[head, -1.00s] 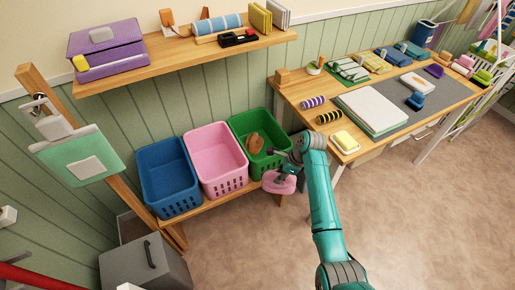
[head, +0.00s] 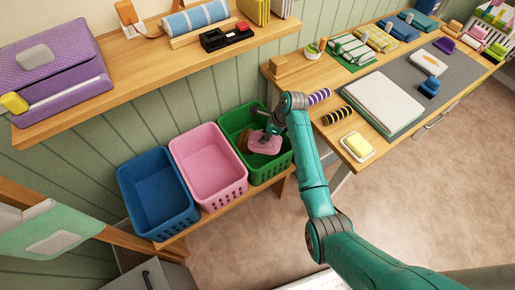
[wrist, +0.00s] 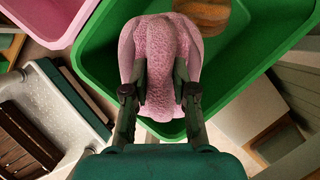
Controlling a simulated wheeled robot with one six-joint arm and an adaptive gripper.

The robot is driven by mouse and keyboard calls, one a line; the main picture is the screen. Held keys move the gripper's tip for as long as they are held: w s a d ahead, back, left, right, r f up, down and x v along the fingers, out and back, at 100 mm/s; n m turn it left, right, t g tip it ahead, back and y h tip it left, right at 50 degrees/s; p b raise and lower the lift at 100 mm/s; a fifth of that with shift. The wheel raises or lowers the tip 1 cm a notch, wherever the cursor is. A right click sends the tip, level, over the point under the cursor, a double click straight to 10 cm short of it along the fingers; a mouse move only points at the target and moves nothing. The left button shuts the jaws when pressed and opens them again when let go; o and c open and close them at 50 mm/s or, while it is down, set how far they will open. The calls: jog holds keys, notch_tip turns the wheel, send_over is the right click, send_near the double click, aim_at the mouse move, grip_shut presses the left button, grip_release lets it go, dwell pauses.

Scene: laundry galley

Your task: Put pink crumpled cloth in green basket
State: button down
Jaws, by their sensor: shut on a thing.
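The pink crumpled cloth (head: 265,143) is held in my gripper (head: 268,132) over the green basket (head: 284,163), at the right end of the row of baskets. In the wrist view the cloth (wrist: 160,60) is pinched between both fingers of my gripper (wrist: 160,90), with part of it hanging below them. The green basket (wrist: 95,60) lies around and beneath it there. I cannot tell whether the cloth touches the basket. A brown rounded thing (wrist: 203,14) is inside the green basket, partly hidden by the cloth in the head view.
A pink basket (head: 205,165) and a blue basket (head: 158,195) stand to the left on the same wooden bench. A wooden shelf (head: 150,65) hangs above them. A table (head: 300,95) with cloths and brushes is to the right.

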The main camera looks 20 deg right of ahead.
aim_at(279, 143)
notch_tip(279, 143, down, 17)
jog(key=shift+r, duration=0.1)
dwell(0.4)
jog(key=c, duration=0.9)
grip_release()
jog(key=shift+c, duration=0.2)
jog(key=v, duration=1.2)
jog(key=shift+r, duration=0.1)
